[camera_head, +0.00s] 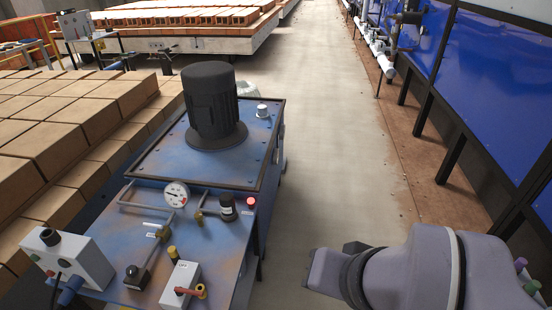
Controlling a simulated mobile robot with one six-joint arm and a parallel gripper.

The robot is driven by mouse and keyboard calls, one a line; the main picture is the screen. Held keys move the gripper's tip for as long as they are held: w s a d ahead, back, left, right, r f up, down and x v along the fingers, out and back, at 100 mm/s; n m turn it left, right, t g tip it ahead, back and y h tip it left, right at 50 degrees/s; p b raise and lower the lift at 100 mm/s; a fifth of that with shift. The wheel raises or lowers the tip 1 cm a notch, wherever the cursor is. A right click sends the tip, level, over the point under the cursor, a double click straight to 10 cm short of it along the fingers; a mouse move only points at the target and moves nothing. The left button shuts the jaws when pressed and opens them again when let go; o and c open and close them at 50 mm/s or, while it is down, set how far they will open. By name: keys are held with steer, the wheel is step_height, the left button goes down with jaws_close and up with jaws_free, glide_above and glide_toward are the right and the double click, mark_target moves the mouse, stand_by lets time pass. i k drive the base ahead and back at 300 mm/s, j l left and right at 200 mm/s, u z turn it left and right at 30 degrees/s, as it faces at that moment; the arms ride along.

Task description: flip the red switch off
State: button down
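A red rotary switch handle (190,291) with a yellowish end sits on the front of a small white box (182,277). The box is on the near edge of the blue machine (131,228), and the handle lies roughly level. A small red button or lamp (251,201) is farther back on the same panel. My gripper (322,272) seems to be the lilac end part of my arm at lower right. It is apart from the switch, to its right. Its fingers cannot be made out.
A black motor (211,104) stands on the machine. A pressure gauge (176,194), pipes and a white control box (67,259) are nearby on its panel. Brick stacks (62,130) line the left. The concrete aisle (318,130) is clear; blue panels (485,75) stand right.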

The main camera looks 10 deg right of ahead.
mark_target(181, 292)
steer(key=u, duration=1.3)
steer(key=i+j, duration=0.2)
steer(key=j, duration=0.15)
steer(key=i+j, duration=0.2)
steer(key=j, duration=0.15)
steer(key=z, duration=0.05)
